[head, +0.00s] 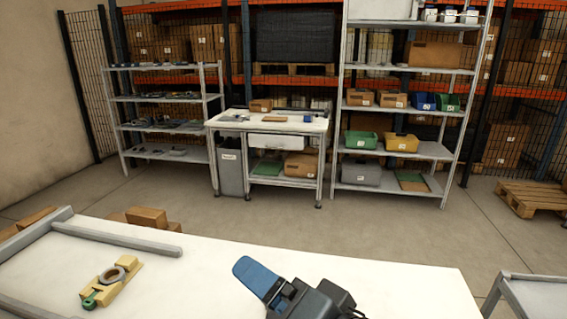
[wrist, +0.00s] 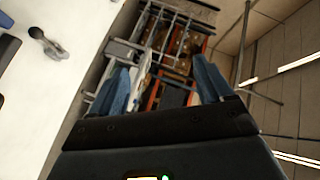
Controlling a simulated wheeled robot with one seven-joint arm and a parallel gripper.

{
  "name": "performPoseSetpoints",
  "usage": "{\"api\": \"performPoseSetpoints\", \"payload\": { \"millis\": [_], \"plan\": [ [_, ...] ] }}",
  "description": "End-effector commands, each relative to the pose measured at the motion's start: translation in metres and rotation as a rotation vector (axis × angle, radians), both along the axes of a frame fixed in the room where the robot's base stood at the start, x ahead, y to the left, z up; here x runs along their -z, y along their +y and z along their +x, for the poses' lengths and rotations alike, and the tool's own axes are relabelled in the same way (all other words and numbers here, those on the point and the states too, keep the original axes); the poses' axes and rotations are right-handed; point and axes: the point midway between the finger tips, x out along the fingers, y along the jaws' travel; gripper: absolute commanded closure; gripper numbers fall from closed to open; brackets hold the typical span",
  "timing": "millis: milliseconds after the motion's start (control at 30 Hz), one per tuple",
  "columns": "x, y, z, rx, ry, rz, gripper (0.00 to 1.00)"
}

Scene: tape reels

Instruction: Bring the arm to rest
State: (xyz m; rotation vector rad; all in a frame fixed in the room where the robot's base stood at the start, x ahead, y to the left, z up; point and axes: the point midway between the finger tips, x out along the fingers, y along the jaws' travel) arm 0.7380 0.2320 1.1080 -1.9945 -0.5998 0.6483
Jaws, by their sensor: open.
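My gripper (head: 262,281) is above the right part of the white table (head: 215,268) in the head view, its blue fingers pointing up and left. In the wrist view the two blue fingers of my gripper (wrist: 162,82) stand wide apart with nothing between them. They point toward the shelves across the room. The gripper is apart from the yellow holder (head: 126,283), which lies at the table's left.
Grey rails (head: 115,237) edge the table's far left side. Cardboard boxes (head: 147,217) stand beyond it. A workbench (head: 268,122) and shelving (head: 410,100) are across the floor. Another table edge (head: 535,290) is at the right. The table's middle is clear.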

Motion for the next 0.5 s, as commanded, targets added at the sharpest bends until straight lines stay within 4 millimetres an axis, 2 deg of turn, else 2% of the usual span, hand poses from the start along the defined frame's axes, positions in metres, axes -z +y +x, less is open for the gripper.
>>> {"api": "performPoseSetpoints", "payload": {
  "millis": [267,367,500],
  "plan": [
    [0.032,-0.029,-0.032,0.242,-0.055,0.038,0.2],
    [0.051,-0.045,-0.053,0.327,-0.062,-0.002,0.2],
    [0.082,-0.074,-0.093,0.432,-0.068,-0.111,0.2]
  ]
}}
